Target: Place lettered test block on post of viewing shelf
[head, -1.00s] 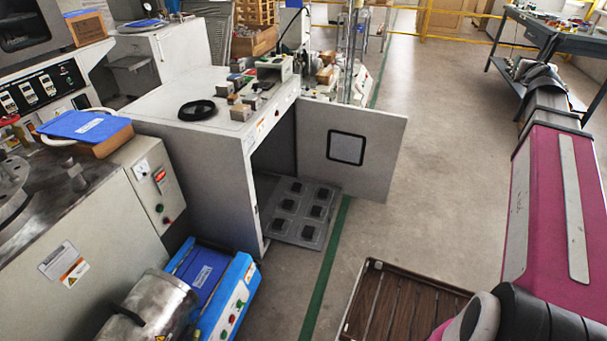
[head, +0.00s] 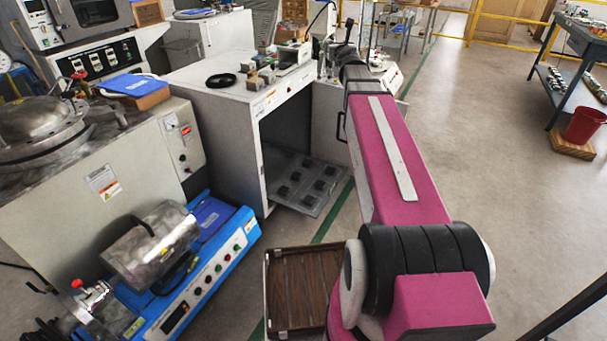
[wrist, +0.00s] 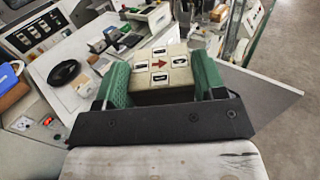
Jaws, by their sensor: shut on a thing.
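In the wrist view a cream block (wrist: 150,82) with several small dark-marked labels and a red-brown arrow sits between the green fingers of my gripper (wrist: 162,70). The fingers are shut on its two sides, and its labelled face shows. In the head view my arm reaches away toward the far end of the white cabinet; the block cannot be made out there. A grey shelf plate (head: 313,205) with several dark square pads sticks out of the low front opening of the cabinet. I cannot tell whether these pads are the posts.
The white cabinet (head: 222,125) carries a black ring (head: 221,80) and small blocks on top. Its open door (head: 328,115) is partly behind my arm. A brown slatted tray (head: 297,290) and a blue machine (head: 215,265) are nearer.

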